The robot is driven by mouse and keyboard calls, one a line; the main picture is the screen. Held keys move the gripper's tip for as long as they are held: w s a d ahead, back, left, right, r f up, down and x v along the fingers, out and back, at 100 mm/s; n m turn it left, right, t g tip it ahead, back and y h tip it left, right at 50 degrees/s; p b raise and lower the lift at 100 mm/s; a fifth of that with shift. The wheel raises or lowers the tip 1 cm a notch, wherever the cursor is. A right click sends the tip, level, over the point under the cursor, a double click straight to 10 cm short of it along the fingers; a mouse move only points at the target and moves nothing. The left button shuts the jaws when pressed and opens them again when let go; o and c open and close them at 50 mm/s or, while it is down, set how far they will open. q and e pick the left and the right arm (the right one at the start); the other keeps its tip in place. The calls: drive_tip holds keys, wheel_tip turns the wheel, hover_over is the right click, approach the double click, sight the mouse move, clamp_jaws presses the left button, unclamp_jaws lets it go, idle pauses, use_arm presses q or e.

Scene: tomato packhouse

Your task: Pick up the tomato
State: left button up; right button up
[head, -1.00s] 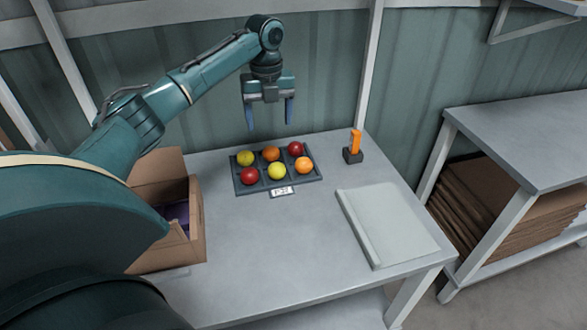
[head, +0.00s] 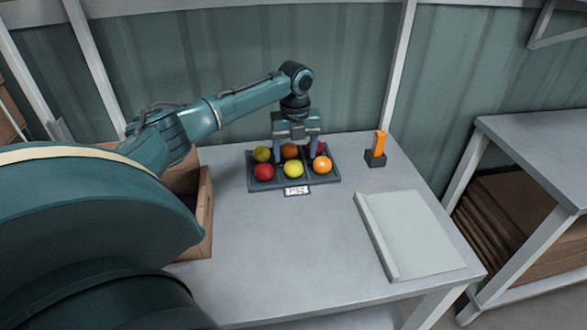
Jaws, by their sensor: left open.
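A dark tray (head: 322,182) with compartments stands at the back of the grey table and holds several tomatoes. In the front row are a red tomato (head: 264,172), a yellow one (head: 293,169) and an orange one (head: 322,165). In the back row are a yellow-green tomato (head: 262,154) and an orange one (head: 290,151). The back right compartment is mostly hidden by a finger. My left gripper (head: 296,156) is open and points down over the back row, its fingers on either side of the back orange tomato. Whether it touches any tomato cannot be told. My right gripper is not in view.
A small label (head: 297,190) is at the tray's front. An orange-handled tool in a dark holder (head: 376,150) stands right of the tray. A pale flat board (head: 408,236) lies front right. A cardboard box (head: 206,215) stands left, partly behind my arm. The table's middle is clear.

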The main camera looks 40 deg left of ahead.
sight(294, 163)
use_arm(q)
drive_tip(key=f, duration=0.4)
drive_tip(key=shift+s+f, duration=0.15)
drive_tip(key=shift+s, duration=0.1)
drive_tip(key=shift+c, duration=0.3)
drive_tip(key=c, duration=0.8)
